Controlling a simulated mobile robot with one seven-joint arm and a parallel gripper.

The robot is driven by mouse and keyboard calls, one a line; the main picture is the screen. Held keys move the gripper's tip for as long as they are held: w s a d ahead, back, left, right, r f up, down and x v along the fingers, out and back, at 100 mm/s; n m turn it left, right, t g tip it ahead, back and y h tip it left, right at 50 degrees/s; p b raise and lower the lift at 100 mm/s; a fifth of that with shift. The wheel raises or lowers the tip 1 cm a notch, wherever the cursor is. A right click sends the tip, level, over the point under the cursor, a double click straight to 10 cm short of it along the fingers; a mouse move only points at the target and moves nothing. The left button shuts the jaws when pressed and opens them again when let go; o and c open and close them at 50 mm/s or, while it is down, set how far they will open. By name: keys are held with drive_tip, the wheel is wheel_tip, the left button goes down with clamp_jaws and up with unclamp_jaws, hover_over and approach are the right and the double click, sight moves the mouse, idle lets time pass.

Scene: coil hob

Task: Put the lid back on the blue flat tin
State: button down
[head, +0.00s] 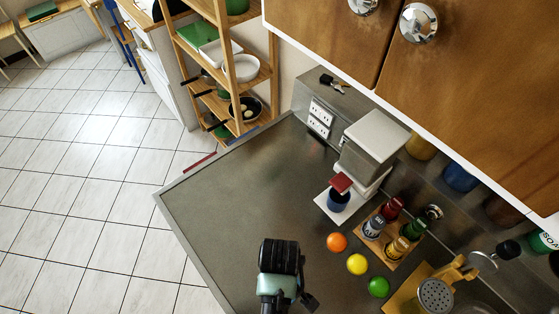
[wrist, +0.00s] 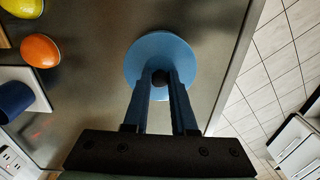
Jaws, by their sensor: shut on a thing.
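A round light-blue lid (wrist: 161,43) with a dark knob (wrist: 159,77) shows in the wrist view, above the grey counter. My gripper (wrist: 159,73) is shut on the knob, one finger on each side. Whatever lies under the lid is hidden, so I cannot tell whether it touches the blue flat tin or hangs in the air. In the head view my gripper (head: 280,257) is over the front part of the counter; the lid and the tin do not show there.
Orange (head: 337,242), yellow (head: 357,264) and green (head: 379,287) fruits lie to the right. Behind them are a bottle tray (head: 415,245) and a coffee machine (head: 373,140) with a dark blue cup (head: 338,202). The counter (head: 225,210) is clear at left, ending at an edge above the floor.

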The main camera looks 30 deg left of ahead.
idle(0.4)
drive_tip(key=shift+c, duration=0.8)
unclamp_jaws()
drive_tip(key=shift+r+p, duration=3.55)
drive_tip(key=shift+p, duration=0.35)
clamp_jaws()
